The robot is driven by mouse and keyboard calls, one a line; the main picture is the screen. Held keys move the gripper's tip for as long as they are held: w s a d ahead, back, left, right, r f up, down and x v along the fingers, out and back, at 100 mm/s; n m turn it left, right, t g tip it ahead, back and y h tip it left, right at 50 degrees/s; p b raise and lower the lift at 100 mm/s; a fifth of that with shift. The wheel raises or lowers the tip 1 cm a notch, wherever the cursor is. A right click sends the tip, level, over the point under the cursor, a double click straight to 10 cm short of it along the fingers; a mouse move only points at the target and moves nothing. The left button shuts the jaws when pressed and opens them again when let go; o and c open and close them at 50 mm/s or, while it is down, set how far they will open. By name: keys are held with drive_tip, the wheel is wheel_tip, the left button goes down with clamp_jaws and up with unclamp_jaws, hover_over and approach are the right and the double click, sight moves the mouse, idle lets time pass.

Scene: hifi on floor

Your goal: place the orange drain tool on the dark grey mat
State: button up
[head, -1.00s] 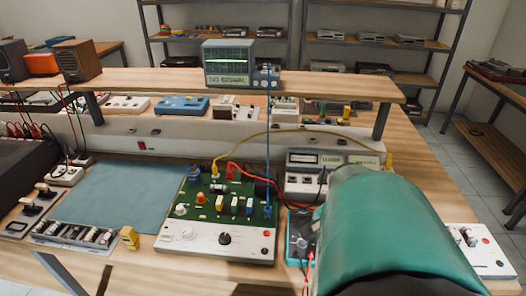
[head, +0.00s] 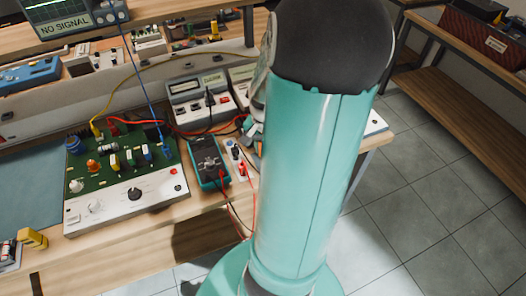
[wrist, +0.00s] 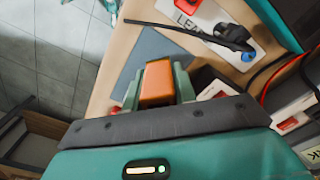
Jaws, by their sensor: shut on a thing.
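In the wrist view my gripper (wrist: 157,84) is shut on the orange drain tool (wrist: 157,80), which sits between its two teal fingers. The dark grey mat (wrist: 157,48) lies on the wooden bench just beyond the fingertips, partly covered by the tool and fingers. I cannot tell whether the tool touches the mat. In the head view my arm hides the mat and most of the gripper; only a little of the gripper end shows beside the arm.
A white panel (wrist: 215,25) with a black lead lies beside the mat. In the head view a teal multimeter (head: 208,162) and a green circuit board (head: 120,160) stand left of my arm. A blue-grey mat (head: 30,190) lies further left. The bench edge drops to tiled floor.

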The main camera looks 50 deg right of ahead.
drive_tip(key=shift+d+f, duration=0.15)
drive_tip(key=shift+f, duration=1.55)
drive_tip(key=shift+f, duration=0.15)
drive_tip(key=o, duration=1)
drive_tip(key=shift+c, duration=0.2)
wheel_tip(320, 180, up, 12)
drive_tip(key=shift+r, duration=0.2)
